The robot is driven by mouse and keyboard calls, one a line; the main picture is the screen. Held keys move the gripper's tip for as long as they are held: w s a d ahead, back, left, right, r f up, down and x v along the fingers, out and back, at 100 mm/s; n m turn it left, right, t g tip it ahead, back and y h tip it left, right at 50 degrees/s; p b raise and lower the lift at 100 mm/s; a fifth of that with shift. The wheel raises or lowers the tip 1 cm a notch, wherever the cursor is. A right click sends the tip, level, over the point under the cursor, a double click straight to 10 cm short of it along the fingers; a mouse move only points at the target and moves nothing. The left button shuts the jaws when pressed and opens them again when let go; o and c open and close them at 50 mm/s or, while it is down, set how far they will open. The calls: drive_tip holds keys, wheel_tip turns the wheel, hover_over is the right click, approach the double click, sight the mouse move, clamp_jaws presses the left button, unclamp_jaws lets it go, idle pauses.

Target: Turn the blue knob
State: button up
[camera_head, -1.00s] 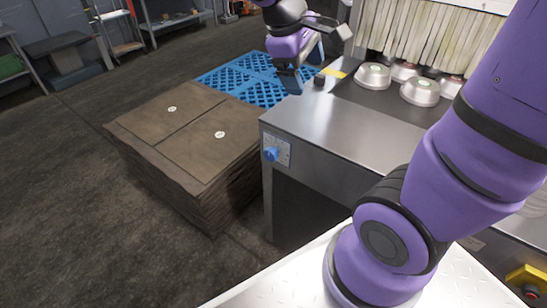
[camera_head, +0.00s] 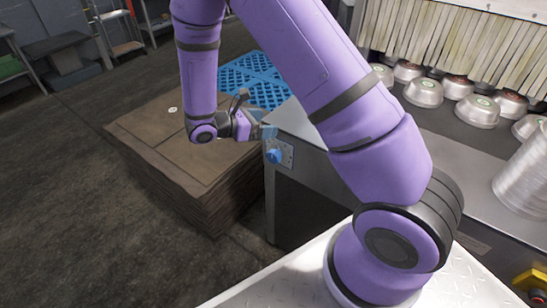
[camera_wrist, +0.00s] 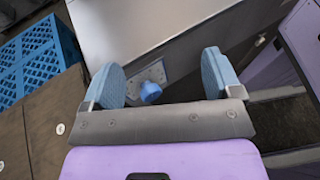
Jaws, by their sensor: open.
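The blue knob (camera_head: 273,156) sits on a light plate with markings (camera_head: 287,153) on the front corner face of the steel counter. It also shows in the wrist view (camera_wrist: 150,92), between my two blue finger pads and beyond them. My gripper (camera_head: 268,132) is beside the counter corner, just above and close to the knob in the head view. In the wrist view my gripper (camera_wrist: 163,80) is open, with the fingers wide apart on either side of the knob. I see no contact with the knob.
The steel counter (camera_head: 310,137) has a sharp corner beside my gripper. A stack of brown sheets (camera_head: 160,150) stands to the left, a blue pallet (camera_head: 240,80) behind it. Several metal pans (camera_head: 424,92) stand on the belt by a strip curtain (camera_head: 430,45).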

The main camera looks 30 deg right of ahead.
wheel_tip(320, 180, down, 9)
drive_tip(key=w+a+n+t+h, duration=0.1)
drive_tip(key=a+n+t+h, duration=0.15)
drive_tip(key=n, duration=0.25)
drive_tip(key=n+t, duration=0.6)
approach(272, 158)
drive_tip(key=shift+g+y, duration=0.25)
drive_tip(key=shift+y, duration=0.1)
drive_tip(key=x, duration=1.1)
drive_tip(key=shift+w+r, duration=0.1)
drive_tip(key=shift+r, duration=0.1)
drive_tip(key=c, duration=0.9)
